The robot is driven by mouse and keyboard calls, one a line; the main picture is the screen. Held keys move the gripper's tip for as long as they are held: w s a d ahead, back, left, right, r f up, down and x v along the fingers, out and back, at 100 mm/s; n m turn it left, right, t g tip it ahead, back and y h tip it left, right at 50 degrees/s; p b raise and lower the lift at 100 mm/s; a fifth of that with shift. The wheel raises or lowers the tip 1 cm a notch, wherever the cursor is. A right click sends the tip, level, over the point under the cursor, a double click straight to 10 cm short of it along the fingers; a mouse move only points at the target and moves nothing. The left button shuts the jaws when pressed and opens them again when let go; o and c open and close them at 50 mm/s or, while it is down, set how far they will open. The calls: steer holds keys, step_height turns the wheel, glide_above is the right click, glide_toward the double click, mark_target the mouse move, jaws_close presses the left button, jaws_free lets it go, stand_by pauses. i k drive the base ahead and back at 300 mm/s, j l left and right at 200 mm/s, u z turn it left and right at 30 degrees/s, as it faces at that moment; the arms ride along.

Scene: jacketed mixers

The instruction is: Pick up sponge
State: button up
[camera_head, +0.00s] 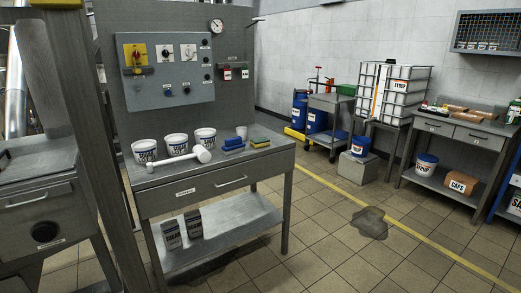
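A small yellow and dark green block that looks like the sponge (260,143) lies flat near the right back of the grey metal workbench (225,168). A small stack of blue pieces (233,144) sits just left of it; I cannot tell whether these are sponges or cloths. A small white cup (242,131) stands behind, between the two. My gripper is not in view, and nothing covers the sponge.
Several labelled white tubs (177,144) stand along the bench back, with a white mallet-like tool (181,157) in front. A control panel (165,68) rises behind. A post (88,120) stands left. Floor right of the bench is open, with a dark puddle (370,222).

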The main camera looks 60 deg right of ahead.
mark_target(262, 142)
steer(key=l, duration=0.8)
steer(key=i+l, duration=0.1)
steer(key=l, duration=0.65)
steer(key=l+z, duration=0.1)
steer(key=l, duration=0.7)
steer(key=i+l, duration=0.15)
steer(key=l, duration=0.6)
steer(key=i+l, duration=0.1)
steer(key=l, duration=0.7)
steer(key=i+l, duration=0.1)
steer(key=l, duration=0.65)
steer(key=k+z, duration=0.05)
